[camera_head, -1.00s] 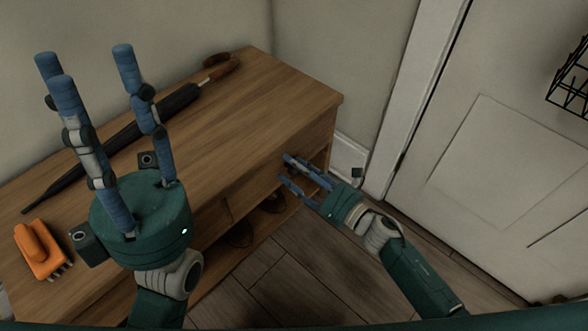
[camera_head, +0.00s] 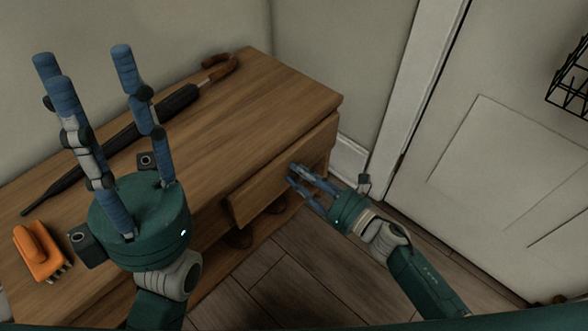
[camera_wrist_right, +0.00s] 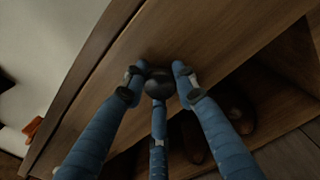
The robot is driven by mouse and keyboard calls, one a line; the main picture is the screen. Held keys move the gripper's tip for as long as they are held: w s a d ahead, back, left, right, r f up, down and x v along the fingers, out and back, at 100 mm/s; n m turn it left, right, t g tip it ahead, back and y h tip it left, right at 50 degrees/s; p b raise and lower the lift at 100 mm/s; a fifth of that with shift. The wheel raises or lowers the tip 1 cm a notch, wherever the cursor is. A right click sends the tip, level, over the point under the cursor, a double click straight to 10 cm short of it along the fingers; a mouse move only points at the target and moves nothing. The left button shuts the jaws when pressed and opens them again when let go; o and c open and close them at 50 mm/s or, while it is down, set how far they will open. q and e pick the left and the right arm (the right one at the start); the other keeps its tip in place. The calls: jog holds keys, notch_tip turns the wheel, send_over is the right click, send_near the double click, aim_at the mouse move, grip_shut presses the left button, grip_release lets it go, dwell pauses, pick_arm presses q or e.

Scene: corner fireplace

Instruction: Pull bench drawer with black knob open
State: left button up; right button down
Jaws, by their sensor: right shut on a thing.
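The wooden bench (camera_head: 250,110) stands against the wall. Its drawer (camera_head: 262,188) sticks out a little from the bench front in the head view, and its front also fills much of the right wrist view (camera_wrist_right: 215,40). The black knob (camera_wrist_right: 159,84) sits between the fingers of my right gripper (camera_wrist_right: 158,82), which is shut on it. In the head view the right gripper (camera_head: 298,174) is at the drawer front and its fingers hide the knob. My left gripper (camera_head: 100,75) is open and empty, fingers pointing up, in front of the bench top.
A black umbrella (camera_head: 120,140) with a curved wooden handle and an orange brush (camera_head: 40,250) lie on the bench top. Dark shoes (camera_wrist_right: 240,117) sit under the drawer. A white door (camera_head: 490,150) stands to the right, with a black wire basket (camera_head: 572,80). The wooden floor (camera_head: 300,265) in front looks clear.

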jog(key=v, duration=1.8)
jog(key=shift+d+r, duration=0.3)
jog(key=shift+d, duration=0.1)
jog(key=shift+s, duration=0.15)
jog(key=c, duration=1.5)
grip_release()
jog(key=shift+o, duration=0.7)
jog(key=shift+f, duration=0.1)
jog(key=shift+s, duration=0.1)
jog(key=v, duration=1.1)
jog(key=shift+s+d, duration=0.3)
